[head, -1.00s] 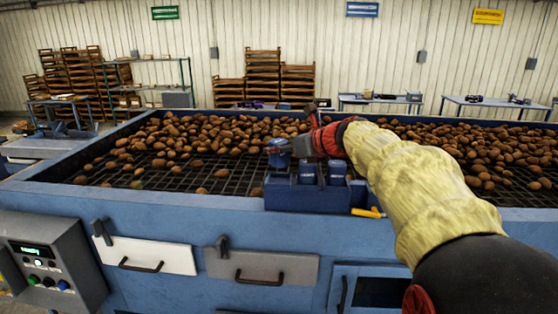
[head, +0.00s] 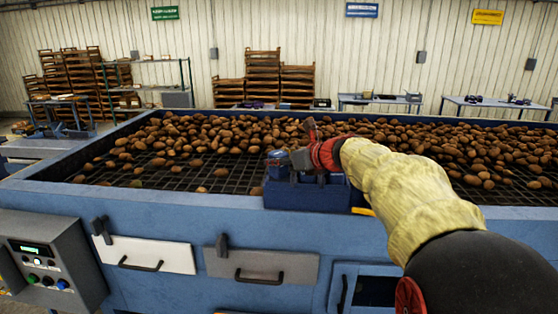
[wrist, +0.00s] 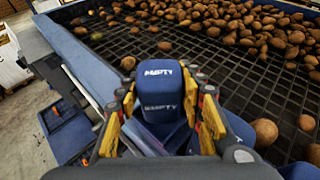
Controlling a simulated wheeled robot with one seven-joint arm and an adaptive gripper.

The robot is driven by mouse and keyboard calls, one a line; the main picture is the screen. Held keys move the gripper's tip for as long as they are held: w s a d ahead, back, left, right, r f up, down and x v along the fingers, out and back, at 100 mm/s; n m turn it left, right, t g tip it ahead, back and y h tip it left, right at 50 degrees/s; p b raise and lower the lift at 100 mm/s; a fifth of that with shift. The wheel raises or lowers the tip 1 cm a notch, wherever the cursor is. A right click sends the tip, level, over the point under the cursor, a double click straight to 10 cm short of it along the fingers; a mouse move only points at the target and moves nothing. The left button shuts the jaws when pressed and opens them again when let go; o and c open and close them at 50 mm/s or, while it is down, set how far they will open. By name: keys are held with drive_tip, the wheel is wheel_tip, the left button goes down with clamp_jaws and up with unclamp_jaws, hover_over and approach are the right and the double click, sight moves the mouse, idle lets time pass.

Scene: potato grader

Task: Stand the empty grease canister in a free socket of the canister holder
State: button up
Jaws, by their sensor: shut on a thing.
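The blue grease canister marked EMPTY (wrist: 162,88) is between the fingers of my gripper (wrist: 163,110) in the wrist view. In the head view my gripper (head: 290,161) is shut on this canister (head: 277,165), which looks upright at the left end of the blue canister holder (head: 305,199). Its lower end meets the holder's outline; I cannot tell how deep it sits in a socket. My gripper and wrist cover most of the holder's other canisters in the head view.
The holder sits on the front rim of the blue grader (head: 160,203). Potatoes (head: 230,135) lie on the dark grid behind it. A yellow-handled thing (head: 362,211) lies just right of the holder. A control box (head: 40,265) stands at the lower left.

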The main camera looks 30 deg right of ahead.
drive_tip(key=shift+f, duration=0.45)
drive_tip(key=o, duration=0.8)
drive_tip(key=shift+c, duration=0.2)
drive_tip(key=shift+o, duration=0.6)
drive_tip(key=shift+f, duration=0.2)
drive_tip(key=shift+r, duration=0.35)
drive_tip(key=r+v, duration=0.1)
drive_tip(key=v, duration=1.1)
drive_tip(key=shift+r, duration=0.1)
